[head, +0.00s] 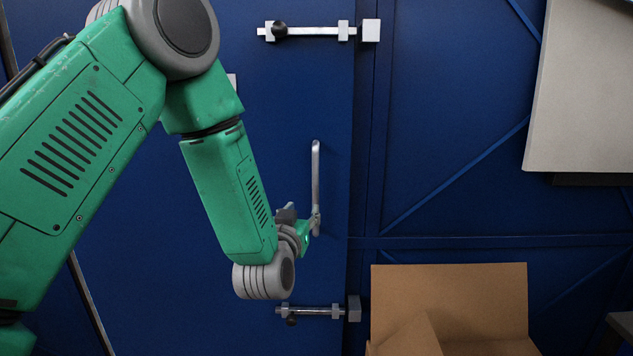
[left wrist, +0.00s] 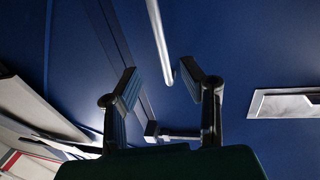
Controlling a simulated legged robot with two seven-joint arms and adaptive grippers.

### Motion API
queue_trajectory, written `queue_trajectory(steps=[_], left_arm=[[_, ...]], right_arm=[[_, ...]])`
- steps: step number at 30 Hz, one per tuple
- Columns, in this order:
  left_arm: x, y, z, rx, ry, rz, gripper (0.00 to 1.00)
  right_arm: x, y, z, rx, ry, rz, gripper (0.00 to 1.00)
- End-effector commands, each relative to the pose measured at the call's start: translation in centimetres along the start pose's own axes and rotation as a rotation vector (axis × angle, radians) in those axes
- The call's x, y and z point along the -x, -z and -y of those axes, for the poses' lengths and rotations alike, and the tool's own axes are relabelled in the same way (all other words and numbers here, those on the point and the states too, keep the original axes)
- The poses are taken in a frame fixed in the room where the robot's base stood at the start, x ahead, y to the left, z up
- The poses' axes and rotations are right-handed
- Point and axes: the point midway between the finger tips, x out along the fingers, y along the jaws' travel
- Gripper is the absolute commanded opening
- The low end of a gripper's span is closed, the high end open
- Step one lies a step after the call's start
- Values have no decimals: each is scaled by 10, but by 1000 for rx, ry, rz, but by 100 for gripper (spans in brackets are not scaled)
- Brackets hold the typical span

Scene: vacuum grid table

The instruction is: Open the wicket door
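The blue wicket door (head: 150,220) fills the left and middle of the head view and looks closed. Its silver upright handle (head: 316,175) stands near the door's right edge. A silver bolt (head: 315,31) crosses the door high up and another bolt (head: 312,311) sits low; I cannot tell whether either engages its catch. My left gripper (head: 303,222) is at the handle's lower end, partly hidden by my wrist. In the left wrist view my left gripper (left wrist: 158,82) is open, with the handle bar (left wrist: 159,38) between and beyond its fingertips. Contact is unclear. My right gripper is not in view.
An open cardboard box (head: 455,300) stands at the lower right, in front of the blue wall (head: 450,150). A pale panel (head: 585,90) hangs at the upper right. In the left wrist view a silver plate (left wrist: 285,103) sits on the blue surface.

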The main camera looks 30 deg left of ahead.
Motion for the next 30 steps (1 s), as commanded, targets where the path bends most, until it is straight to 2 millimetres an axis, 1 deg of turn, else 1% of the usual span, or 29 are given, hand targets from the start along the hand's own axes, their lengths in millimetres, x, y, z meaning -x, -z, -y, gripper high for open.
queue_trajectory(steps=[1, 5, 12, 18, 21, 24, 30], left_arm=[[-5, -3, 0, 2, 2, -4, 36], [-26, -2, 0, 1, 1, -5, 36], [-77, -3, 0, 1, 0, -2, 36], [-113, -3, 0, 0, -1, -1, 36], [-124, -4, 0, 0, -1, 1, 36], [-130, -3, 0, 1, -1, 0, 36], [-133, -4, 0, 0, -2, 2, 36]], right_arm=[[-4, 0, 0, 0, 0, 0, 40], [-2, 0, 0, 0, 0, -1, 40], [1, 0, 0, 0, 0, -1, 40], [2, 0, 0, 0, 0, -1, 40], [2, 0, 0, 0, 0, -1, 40], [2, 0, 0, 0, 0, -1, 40], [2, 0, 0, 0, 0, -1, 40]])
